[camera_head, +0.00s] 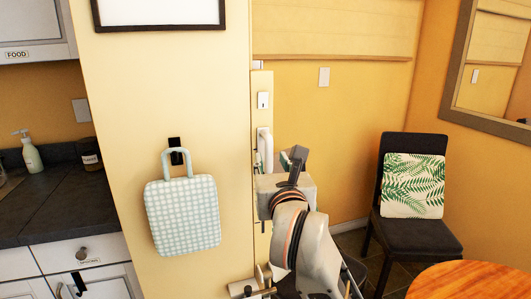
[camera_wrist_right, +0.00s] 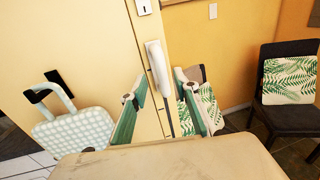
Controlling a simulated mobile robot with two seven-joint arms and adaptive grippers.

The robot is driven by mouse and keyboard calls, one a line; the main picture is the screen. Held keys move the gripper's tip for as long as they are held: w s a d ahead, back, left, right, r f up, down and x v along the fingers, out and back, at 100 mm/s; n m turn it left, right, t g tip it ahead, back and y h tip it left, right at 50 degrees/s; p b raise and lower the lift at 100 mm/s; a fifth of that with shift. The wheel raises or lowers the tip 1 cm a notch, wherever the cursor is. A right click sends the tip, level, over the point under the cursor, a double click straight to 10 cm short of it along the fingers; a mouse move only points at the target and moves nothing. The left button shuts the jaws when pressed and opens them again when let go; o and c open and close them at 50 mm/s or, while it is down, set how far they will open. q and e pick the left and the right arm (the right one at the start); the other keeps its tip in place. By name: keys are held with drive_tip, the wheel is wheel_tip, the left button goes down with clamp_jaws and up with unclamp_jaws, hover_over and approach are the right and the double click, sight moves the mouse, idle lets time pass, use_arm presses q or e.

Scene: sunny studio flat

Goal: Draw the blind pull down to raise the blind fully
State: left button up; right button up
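The blind pull (camera_head: 264,148) is a slim white upright handle on the narrow yellow wall edge, below a small white plate. It also shows in the right wrist view (camera_wrist_right: 157,65), slightly tilted. My right gripper (camera_wrist_right: 162,80) is open, with one finger on each side of the pull in that view. Whether either finger touches it I cannot tell. In the head view my right gripper (camera_head: 292,160) is just right of the pull and partly hidden by its own wrist. A pale yellow panel, apparently the blind (camera_head: 335,30), spans the upper back wall. My left gripper is not identifiable.
A checked bag (camera_head: 183,215) hangs from a black hook left of the pull. A dark chair (camera_head: 420,237) with a leaf-print cushion (camera_head: 413,186) stands at the right. A round wooden table (camera_head: 475,283) is at the lower right. A kitchen counter (camera_head: 45,200) is at the left.

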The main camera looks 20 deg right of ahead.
sight(269, 153)
drive_tip(key=w, duration=0.3)
drive_tip(key=w+d, duration=0.1)
drive_tip(key=w, duration=0.2)
drive_tip(key=shift+w+d, duration=0.1)
drive_tip(key=shift+w, duration=0.1)
clamp_jaws()
